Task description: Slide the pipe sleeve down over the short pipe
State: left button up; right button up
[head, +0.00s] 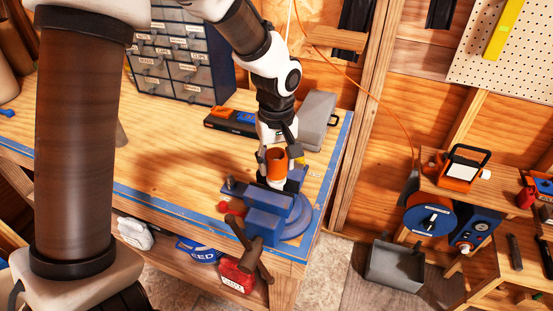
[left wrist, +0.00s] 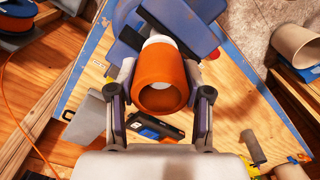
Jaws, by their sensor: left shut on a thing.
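The orange pipe sleeve (head: 277,160) is held upright between the fingers of my left gripper (head: 279,157), above the blue vise (head: 272,215). The short white pipe (head: 276,184) stands in the vise directly below the sleeve. In the left wrist view, the gripper (left wrist: 161,92) is shut on the sleeve (left wrist: 160,68) from both sides. The white pipe (left wrist: 158,40) shows beyond the sleeve's far end. A pale shape shows inside its open mouth, so the sleeve appears to be around the pipe's top. The contact inside is hidden. My right gripper is out of view.
The vise is at the right front corner of the workbench (head: 160,160). A drawer cabinet (head: 180,55) stands at the back. The bench's left part is mostly clear.

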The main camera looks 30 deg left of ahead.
pick_arm(q)
jog(key=shift+f+b, duration=0.4)
jog(key=shift+f, duration=0.35)
jog(key=o, duration=1.1)
jog(key=shift+o, duration=0.2)
notch_tip(320, 180, up, 12)
